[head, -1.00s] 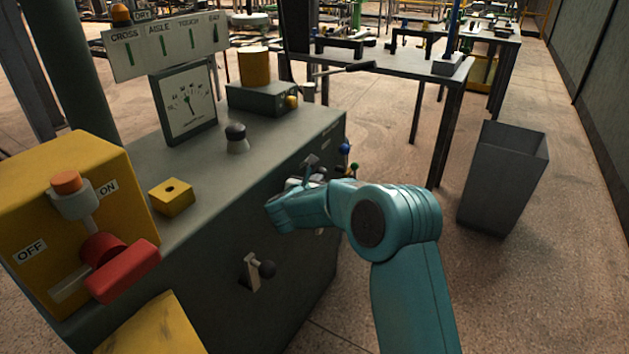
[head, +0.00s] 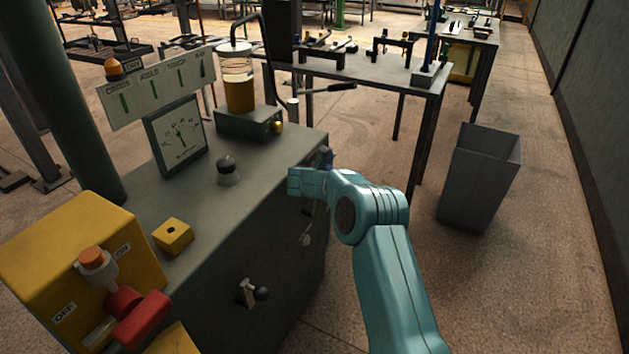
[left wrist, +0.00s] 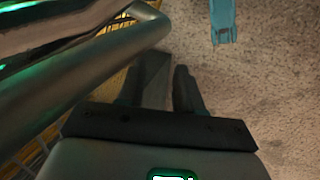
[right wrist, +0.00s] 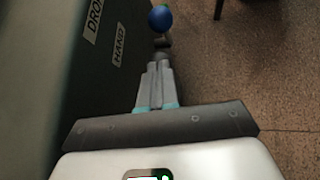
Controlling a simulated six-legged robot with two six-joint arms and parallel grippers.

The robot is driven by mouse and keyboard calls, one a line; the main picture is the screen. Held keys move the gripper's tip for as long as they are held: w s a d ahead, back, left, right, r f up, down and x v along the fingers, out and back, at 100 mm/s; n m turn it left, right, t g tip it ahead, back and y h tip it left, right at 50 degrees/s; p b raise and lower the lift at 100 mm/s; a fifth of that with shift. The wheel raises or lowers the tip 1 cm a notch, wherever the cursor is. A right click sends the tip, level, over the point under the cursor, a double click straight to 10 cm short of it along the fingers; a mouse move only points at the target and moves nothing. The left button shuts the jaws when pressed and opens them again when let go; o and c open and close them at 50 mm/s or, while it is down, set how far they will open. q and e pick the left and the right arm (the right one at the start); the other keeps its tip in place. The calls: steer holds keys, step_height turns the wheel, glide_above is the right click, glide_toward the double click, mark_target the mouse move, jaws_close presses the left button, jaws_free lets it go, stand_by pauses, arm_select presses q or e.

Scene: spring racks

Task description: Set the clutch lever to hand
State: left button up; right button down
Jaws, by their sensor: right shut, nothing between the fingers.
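A lever with a blue ball knob (right wrist: 160,18) is on the console's side, beside the labels HAND (right wrist: 119,45) and DROP (right wrist: 93,20) in the right wrist view. I cannot read its setting. The blue knob also shows in the head view (head: 327,158), just above my right wrist. My right gripper (right wrist: 158,66) is shut and empty, its tips pointing at the lever just below the knob; I cannot tell whether they touch it. In the head view my arm hides these fingers. My left gripper (left wrist: 158,72) is open, seen only in its wrist view.
The grey console (head: 285,262) carries a gauge (head: 177,138), a yellow switch box (head: 75,235) with a red handle, and a black-knobbed lever (head: 250,293) on its front. A bin (head: 481,178) and a table (head: 385,76) stand to the right. Open floor lies between.

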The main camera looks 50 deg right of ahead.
arm_select(q)
steer(key=shift+r, duration=0.15)
arm_select(e)
steer(key=shift+d, duration=0.25)
arm_select(q)
steer(key=shift+a+r, duration=0.1)
steer(key=shift+r, duration=0.05)
arm_select(e)
steer(key=shift+d+r, duration=0.1)
steer(key=shift+r, duration=0.15)
